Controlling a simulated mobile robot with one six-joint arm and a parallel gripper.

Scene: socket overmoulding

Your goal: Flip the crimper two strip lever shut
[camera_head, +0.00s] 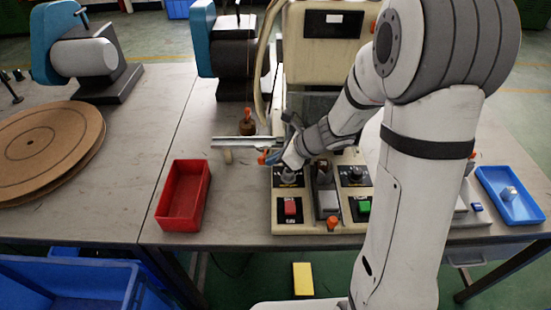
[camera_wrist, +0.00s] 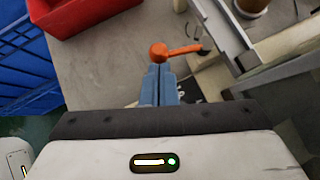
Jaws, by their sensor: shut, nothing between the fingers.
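An orange lever (camera_wrist: 184,50) with a round ball knob shows in the wrist view. It lies roughly level in the picture, knob to the left, its other end at a dark pivot beside the metal rail. My gripper (camera_wrist: 160,68) has its blue fingers shut together and empty, with the tips right at the knob; I cannot tell whether they touch. In the head view the orange knob (camera_head: 262,160) shows just left of my gripper (camera_head: 270,158), at the left edge of the beige machine (camera_head: 258,214). My wrist hides part of that machine.
A red bin (camera_head: 183,195) stands on the table left of the machine. The metal rail (camera_head: 240,142) juts left above the lever area. Red (camera_head: 290,208) and green (camera_head: 364,207) buttons sit on the front panels. A blue tray (camera_head: 512,196) lies at the right.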

